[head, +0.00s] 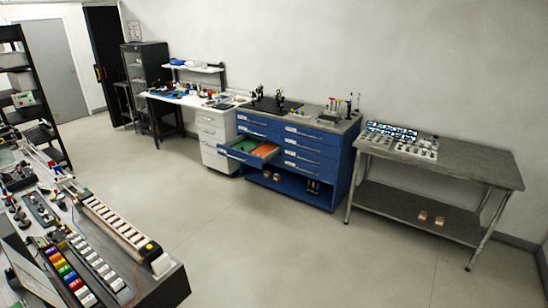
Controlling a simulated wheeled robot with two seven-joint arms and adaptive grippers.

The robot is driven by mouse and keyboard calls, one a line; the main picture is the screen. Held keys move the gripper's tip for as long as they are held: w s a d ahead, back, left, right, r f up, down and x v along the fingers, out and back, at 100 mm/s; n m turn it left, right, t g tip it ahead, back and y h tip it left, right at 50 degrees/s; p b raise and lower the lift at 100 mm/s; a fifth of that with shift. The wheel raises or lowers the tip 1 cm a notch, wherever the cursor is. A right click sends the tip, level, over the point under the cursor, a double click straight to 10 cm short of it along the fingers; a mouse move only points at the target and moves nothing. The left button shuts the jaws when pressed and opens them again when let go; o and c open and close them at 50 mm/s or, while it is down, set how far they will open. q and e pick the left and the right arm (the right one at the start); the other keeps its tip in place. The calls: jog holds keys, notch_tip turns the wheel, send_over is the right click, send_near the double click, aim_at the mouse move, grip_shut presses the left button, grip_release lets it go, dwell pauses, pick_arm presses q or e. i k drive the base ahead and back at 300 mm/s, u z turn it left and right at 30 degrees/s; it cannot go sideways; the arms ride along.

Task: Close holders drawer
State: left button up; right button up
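An open drawer (233,153) sticks out from the lower left column of a blue drawer cabinet (346,165) by the back wall. Green and orange contents show inside it. The other drawers (305,145) of the cabinet look shut. White labels on the fronts are too small to read, so I cannot tell which one says holders. Neither of my grippers is in view.
A grey metal table (475,167) with small parts stands right of the cabinet. A white desk (172,99) with white drawers (213,130) stands left of it. A crowded bench (168,285) fills the lower left. The floor (270,245) before the cabinet is clear.

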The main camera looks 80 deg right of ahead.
aim_at(268, 150)
jog(key=z, duration=2.4)
jog(key=i, duration=4.7)
jog(key=u, duration=0.9)
